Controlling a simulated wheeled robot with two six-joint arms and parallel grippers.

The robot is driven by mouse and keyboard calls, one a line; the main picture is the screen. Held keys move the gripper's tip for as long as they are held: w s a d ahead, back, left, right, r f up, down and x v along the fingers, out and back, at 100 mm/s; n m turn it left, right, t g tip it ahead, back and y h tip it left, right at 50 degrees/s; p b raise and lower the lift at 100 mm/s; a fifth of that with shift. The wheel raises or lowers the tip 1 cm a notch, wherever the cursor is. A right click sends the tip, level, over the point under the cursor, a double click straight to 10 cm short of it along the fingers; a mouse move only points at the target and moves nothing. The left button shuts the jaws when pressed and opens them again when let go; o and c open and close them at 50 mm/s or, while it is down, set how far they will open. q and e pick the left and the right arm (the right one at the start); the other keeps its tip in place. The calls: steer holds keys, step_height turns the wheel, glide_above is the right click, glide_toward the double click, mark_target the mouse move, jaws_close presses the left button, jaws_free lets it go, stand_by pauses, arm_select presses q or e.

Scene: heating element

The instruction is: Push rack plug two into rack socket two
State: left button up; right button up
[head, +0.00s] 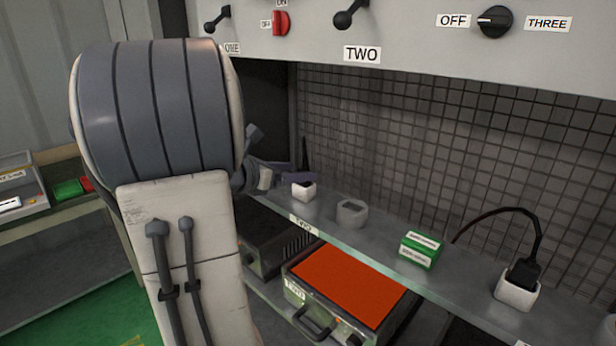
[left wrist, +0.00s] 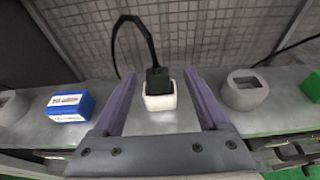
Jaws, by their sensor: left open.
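A black plug (left wrist: 158,78) with a black cable sits upright on a white block (left wrist: 160,98) on the shelf. In the head view the same white block (head: 303,191) is beside my left gripper (head: 285,174), with the dark plug above it. My right gripper is not in view.
A green box (head: 422,250) and another white block (head: 516,290) with a black plug stand farther right on the shelf (head: 385,250). A blue box (left wrist: 70,106) stands left. A mesh wall (head: 430,150) is behind. An orange-topped unit (head: 350,285) is below.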

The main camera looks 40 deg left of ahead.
arm_select(q)
steer(key=shift+w+a+f, duration=0.15)
steer(key=shift+w+f, duration=0.15)
steer(key=shift+w, duration=0.5)
steer(key=p+x, duration=0.2)
steer(key=x, duration=0.2)
steer(key=shift+f, duration=0.15)
steer(key=shift+w+f, duration=0.25)
steer(key=shift+w, duration=0.25)
jaws_close()
